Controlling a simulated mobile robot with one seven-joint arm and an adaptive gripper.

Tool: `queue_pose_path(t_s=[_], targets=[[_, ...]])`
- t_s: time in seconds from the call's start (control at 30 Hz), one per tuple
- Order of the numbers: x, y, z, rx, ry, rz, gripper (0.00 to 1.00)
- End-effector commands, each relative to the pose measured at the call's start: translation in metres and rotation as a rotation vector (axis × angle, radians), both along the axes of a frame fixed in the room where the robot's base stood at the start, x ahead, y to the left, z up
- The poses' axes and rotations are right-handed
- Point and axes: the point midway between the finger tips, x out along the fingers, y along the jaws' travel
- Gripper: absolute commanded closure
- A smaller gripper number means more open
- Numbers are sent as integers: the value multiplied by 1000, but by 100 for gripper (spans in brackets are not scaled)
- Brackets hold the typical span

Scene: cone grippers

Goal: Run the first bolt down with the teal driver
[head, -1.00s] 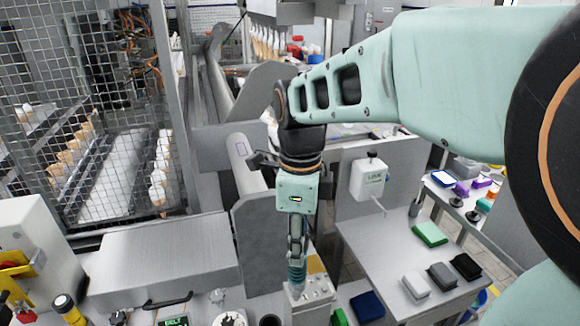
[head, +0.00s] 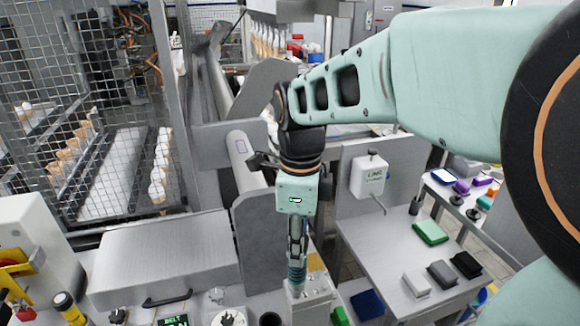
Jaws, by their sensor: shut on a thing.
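My gripper (head: 297,232) points straight down at the lower middle of the head view. It is shut on the teal driver (head: 297,273), which hangs upright below it. The driver's lower end meets the top of a pale metal block (head: 317,291) at the bench front. The first bolt cannot be made out; the driver's tip and the block hide that spot. I cannot tell whether the tip is seated on a bolt head.
A steel side table (head: 380,250) on the right carries a green box (head: 430,232) and several small blocks. A white box (head: 369,177) is mounted behind it. A mesh cage (head: 100,110) stands left. A metal cover with a black handle (head: 167,300) lies left of my gripper.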

Motion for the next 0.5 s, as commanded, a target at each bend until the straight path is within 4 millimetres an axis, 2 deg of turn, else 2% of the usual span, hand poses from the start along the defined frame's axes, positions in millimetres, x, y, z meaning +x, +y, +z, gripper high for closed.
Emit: queue_pose_path(t_s=[0.5], targets=[[0,0,-8,0,0,0,100]])
